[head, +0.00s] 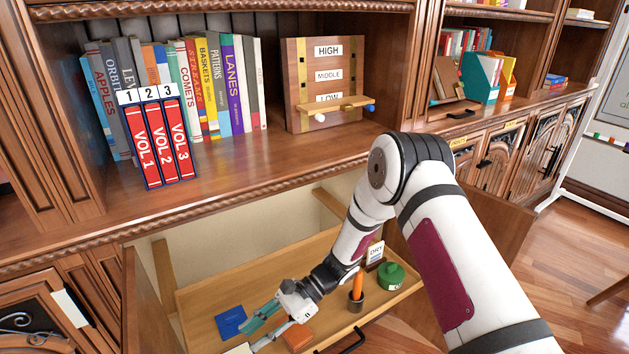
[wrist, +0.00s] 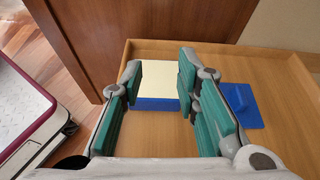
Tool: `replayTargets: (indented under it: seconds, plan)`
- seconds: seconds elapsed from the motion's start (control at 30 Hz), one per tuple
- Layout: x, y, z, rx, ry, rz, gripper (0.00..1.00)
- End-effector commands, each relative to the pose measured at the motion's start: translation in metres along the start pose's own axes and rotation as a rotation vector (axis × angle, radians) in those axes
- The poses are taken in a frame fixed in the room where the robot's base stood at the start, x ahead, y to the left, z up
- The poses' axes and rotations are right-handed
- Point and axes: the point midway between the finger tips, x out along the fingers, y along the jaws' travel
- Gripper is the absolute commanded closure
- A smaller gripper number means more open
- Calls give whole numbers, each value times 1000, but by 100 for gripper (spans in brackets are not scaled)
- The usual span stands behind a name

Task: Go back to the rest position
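My gripper (head: 258,328) is low over the pull-out wooden drawer (head: 200,293), near its front left part. In the wrist view my gripper (wrist: 160,78) has its two teal-padded fingers well apart. A cream pad with a blue edge (wrist: 157,86) shows between and beyond the fingers. I see no finger closed on it. Only a pale corner of it (head: 240,348) shows at the bottom of the head view. My arm reaches down into the drawer from the right.
The drawer also holds a blue flat piece (head: 231,321), an orange block (head: 298,336), a cup with an orange item (head: 357,298) and a green jar (head: 391,276). A shelf (head: 235,165) with books overhangs the drawer. Open floor (head: 560,260) lies to the right.

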Motion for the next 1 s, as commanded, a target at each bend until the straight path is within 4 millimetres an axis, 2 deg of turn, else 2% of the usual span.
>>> replayTargets:
  seconds: [0.27, 0.57, 0.77, 1.0]
  plan:
    - [-20, 3, 22, -61, 32, 22, 71]
    - [-57, 13, 64, -178, 99, 65, 71]
    - [-98, 35, 113, -311, 189, 121, 71]
    - [-148, 82, 173, -477, 329, 203, 71]
